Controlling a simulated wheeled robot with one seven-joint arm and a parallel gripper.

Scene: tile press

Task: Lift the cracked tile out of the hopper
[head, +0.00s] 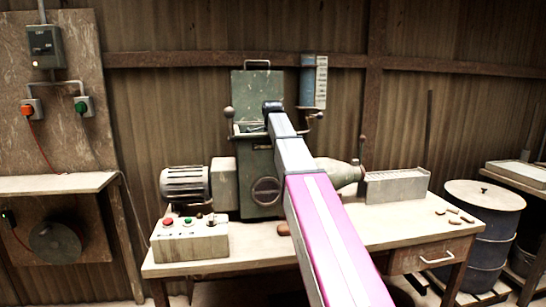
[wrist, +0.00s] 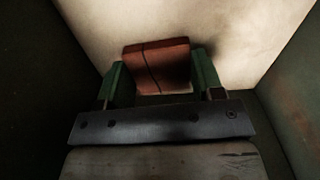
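The cracked tile (wrist: 163,66) is reddish brown with a dark crack line across its face. In the wrist view it lies between the two green fingers of my gripper (wrist: 160,75), against the pale surface inside the hopper. The fingers stand close on both sides of it. I cannot tell whether they press on it. In the head view my gripper and the tile are hidden. My arm reaches over the bench, its far end at the green press (head: 263,180).
Dark walls (wrist: 290,110) enclose my gripper on both sides in the wrist view. On the bench (head: 225,262) stand a motor (head: 185,184), a button box (head: 189,241) and a grey tray (head: 398,188). Loose brown pieces (head: 453,210) lie at the right. A blue drum (head: 482,235) stands beside the bench.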

